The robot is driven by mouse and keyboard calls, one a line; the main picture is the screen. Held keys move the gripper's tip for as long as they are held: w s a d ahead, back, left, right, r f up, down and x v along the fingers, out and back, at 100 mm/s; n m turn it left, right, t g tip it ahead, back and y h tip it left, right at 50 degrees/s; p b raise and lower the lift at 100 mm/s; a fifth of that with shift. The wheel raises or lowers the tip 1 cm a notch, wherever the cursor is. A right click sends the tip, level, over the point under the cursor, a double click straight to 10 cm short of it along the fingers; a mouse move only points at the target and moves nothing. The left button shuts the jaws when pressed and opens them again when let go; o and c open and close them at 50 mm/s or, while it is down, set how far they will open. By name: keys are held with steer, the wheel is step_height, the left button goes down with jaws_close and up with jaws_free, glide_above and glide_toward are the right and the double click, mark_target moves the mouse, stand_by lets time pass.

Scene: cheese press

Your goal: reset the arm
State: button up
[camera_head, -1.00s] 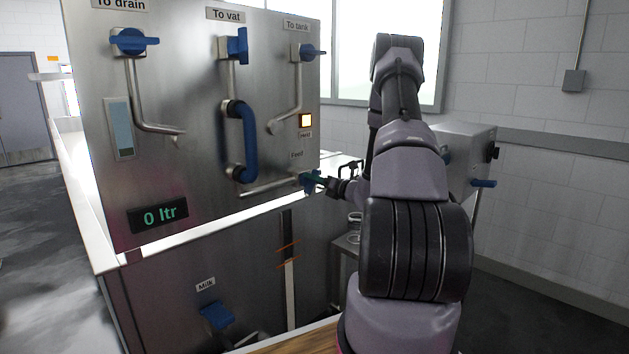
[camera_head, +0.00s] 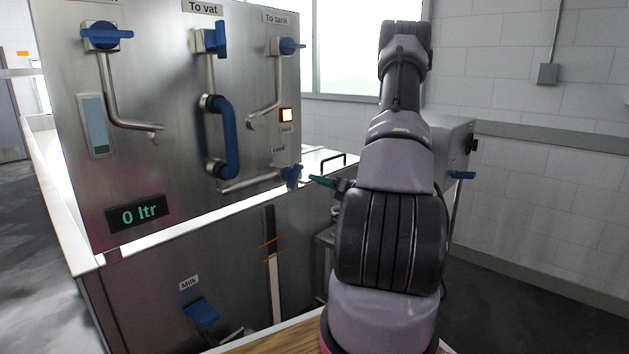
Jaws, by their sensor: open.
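My gripper (camera_head: 323,181) shows just left of my arm, small and partly hidden behind it, with a green fingertip pointing left. It is open, and no object shows in it. It stands a little to the right of the blue Feed valve handle (camera_head: 291,176), with a visible gap between them. My arm rises in front of the camera, bent at the top, and hides part of the scene behind it.
A blue Milk handle (camera_head: 201,312) sits below. A grey box (camera_head: 452,150) stands right of my arm. Floor at the far right looks clear.

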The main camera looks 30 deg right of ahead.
stand_by(0.4)
steer(key=s+a+r+n+g+y, duration=0.2)
steer(key=s+a+r+n+g, duration=0.15)
steer(key=a+r+n, duration=0.35)
steer(key=s+a+r+n+g+y, duration=0.25)
steer(key=a+n+g, duration=0.2)
steer(key=a, duration=0.35)
steer(key=s+a+r+n+g+y, duration=0.2)
steer(key=s+a+r+n+g, duration=0.2)
steer(key=a+r+n, duration=0.3)
steer(key=s+a+r+n+g+h, duration=0.1)
steer(key=s+a+n+h, duration=0.15)
steer(key=s+n, duration=0.2)
steer(key=s+a+r+n+g+h, duration=0.1)
steer(key=s+a+r+n+h, duration=0.15)
steer(key=s+n, duration=0.2)
steer(key=s+d+r+n+t+h, duration=0.4)
steer(key=s+r+n+h, duration=0.1)
steer(key=s+n, duration=0.2)
steer(key=shift+s+r+h, duration=0.3)
steer(key=shift+r+h, duration=0.05)
steer(key=shift+d, duration=0.1)
